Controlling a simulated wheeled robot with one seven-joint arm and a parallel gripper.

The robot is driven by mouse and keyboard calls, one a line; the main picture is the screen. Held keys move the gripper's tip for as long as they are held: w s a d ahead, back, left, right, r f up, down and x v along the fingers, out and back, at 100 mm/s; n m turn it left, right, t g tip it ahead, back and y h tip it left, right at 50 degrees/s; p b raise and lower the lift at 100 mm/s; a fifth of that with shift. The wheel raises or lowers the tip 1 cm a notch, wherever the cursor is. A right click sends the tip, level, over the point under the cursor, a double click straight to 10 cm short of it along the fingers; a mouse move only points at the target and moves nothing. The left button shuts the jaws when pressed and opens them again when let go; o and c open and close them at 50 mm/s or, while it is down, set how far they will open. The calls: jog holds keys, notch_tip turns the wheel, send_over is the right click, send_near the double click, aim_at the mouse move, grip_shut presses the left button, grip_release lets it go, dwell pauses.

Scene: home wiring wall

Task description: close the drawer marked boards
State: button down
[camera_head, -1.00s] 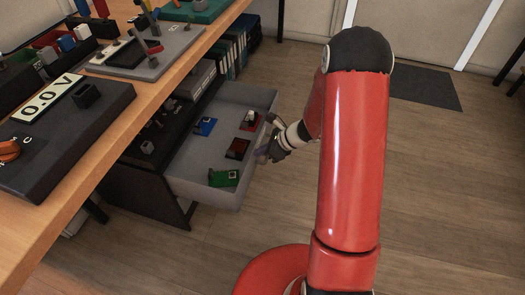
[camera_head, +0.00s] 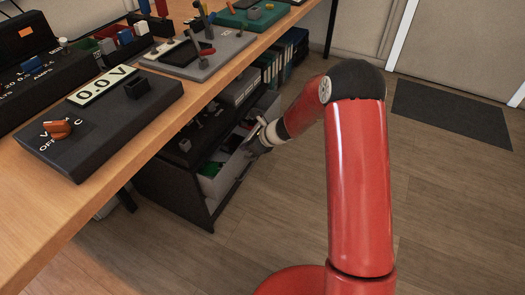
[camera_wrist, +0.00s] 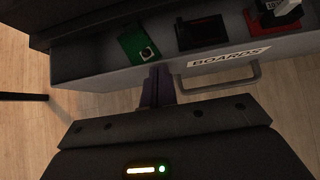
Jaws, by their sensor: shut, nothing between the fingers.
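The drawer marked boards (camera_wrist: 110,72) shows in the wrist view, with its white BOARDS label and a grey bar handle (camera_wrist: 222,88) on its front. In the head view the drawer (camera_head: 236,172) sticks out only a little from the dark cabinet under the workbench. My gripper (camera_wrist: 158,82) is shut and empty, its fingertips at the drawer front, left of the label and near the handle's left end. They look to be touching the front. In the head view my gripper (camera_head: 256,142) is at the drawer's front, partly hidden by my wrist.
In the drawer lie a green board (camera_wrist: 138,44), a dark red-edged board (camera_wrist: 202,32) and a red board (camera_wrist: 272,18). The wooden workbench (camera_head: 150,125) with a meter (camera_head: 100,110) overhangs the cabinet (camera_head: 175,190). Folders (camera_head: 280,60) stand behind. The floor in front is clear.

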jog(key=shift+w+a, duration=0.35)
jog(key=shift+a, duration=0.25)
jog(key=shift+w+a, duration=0.35)
jog(key=shift+a, duration=0.25)
